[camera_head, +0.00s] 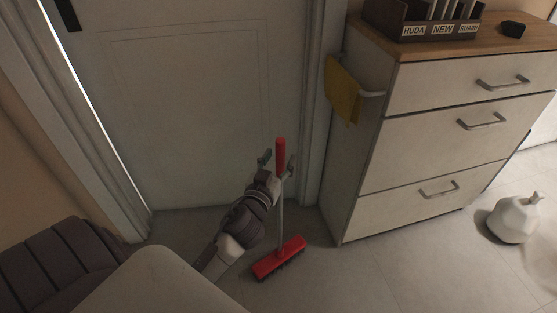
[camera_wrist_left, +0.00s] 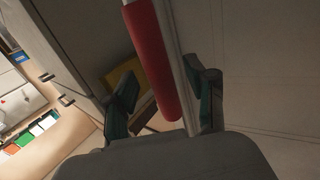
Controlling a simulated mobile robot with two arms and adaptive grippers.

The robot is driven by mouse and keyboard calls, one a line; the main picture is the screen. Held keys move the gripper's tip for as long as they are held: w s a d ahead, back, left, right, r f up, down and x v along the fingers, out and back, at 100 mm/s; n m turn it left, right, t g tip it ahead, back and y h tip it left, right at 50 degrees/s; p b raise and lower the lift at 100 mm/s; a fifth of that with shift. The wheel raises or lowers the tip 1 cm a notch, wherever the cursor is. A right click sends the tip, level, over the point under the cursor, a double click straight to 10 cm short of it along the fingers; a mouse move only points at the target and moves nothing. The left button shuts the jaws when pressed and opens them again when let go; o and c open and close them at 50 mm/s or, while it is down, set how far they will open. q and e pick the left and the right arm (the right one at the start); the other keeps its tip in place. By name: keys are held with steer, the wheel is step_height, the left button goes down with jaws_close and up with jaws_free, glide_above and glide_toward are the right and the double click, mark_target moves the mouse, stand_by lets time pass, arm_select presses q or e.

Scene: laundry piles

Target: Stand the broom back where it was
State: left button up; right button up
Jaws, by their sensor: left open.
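The broom (camera_head: 280,219) stands upright on the tiled floor in front of the door, with a red grip at the top, a grey pole and a red head (camera_head: 279,258) with dark bristles. My left gripper (camera_head: 277,165) is open at the upper part of the broom, near the lower end of the red grip. In the left wrist view the red grip (camera_wrist_left: 152,60) and the pale pole pass between the two open fingers (camera_wrist_left: 165,100). Contact between fingers and broom cannot be told. My right gripper is not in view.
A closed pale door (camera_head: 200,100) is behind the broom. A white drawer unit (camera_head: 430,135) stands to the right, with a yellow cloth (camera_head: 342,92) on its side rail and a dark organizer (camera_head: 425,25) on top. A white jug-like object (camera_head: 514,220) is on the floor at right.

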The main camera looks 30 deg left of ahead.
arm_select(q)
steer(key=shift+r, duration=0.1)
steer(key=v, duration=1.1)
steer(key=s+d+f+m+g+h, duration=0.5)
steer(key=s+d+f+g, duration=0.2)
steer(key=d, duration=0.4)
steer(key=shift+f+g+h, duration=0.3)
steer(key=shift+f+g, duration=0.55)
steer(key=shift+g, duration=0.25)
steer(key=shift+d+f, duration=0.1)
steer(key=shift+d, duration=0.05)
